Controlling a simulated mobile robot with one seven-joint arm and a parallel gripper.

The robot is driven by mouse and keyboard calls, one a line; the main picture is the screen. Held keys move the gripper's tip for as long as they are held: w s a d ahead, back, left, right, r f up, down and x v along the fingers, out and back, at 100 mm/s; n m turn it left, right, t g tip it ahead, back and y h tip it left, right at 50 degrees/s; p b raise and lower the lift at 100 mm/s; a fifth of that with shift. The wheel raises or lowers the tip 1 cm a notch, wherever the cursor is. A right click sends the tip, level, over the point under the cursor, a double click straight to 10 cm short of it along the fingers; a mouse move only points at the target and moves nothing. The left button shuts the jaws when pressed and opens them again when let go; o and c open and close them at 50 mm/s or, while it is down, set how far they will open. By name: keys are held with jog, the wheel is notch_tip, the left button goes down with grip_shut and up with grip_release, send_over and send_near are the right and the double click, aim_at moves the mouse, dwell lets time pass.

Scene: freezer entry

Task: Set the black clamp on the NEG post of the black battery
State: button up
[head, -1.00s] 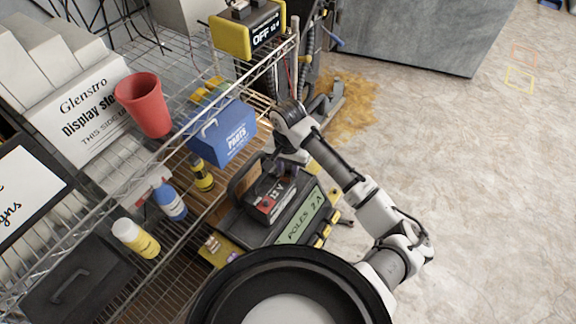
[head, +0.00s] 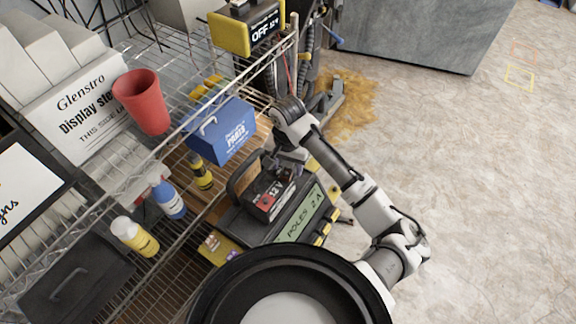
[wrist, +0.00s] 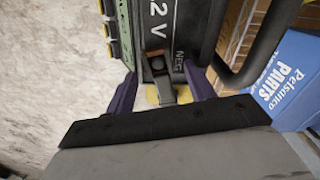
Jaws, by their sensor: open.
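A small dark clamp (wrist: 160,72) with a brownish patch and a grey tail stands at the NEG end, between my fingers. It looks set at the post, but I cannot tell how firmly it sits; the post itself is hidden. My gripper (wrist: 160,88) is open, its purple fingers apart on either side of the clamp. In the head view the clamp is hidden by my wrist.
A blue PARTS box (head: 222,130) stands close beside the battery and also shows in the wrist view (wrist: 288,82). The battery's black handle (wrist: 262,45) rises near my right finger. A yellow-black display reading OFF (head: 250,30) stands above. Open floor lies right.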

aim_at(288, 170)
notch_tip(288, 170, up, 13)
dwell(0.3)
dwell(0.5)
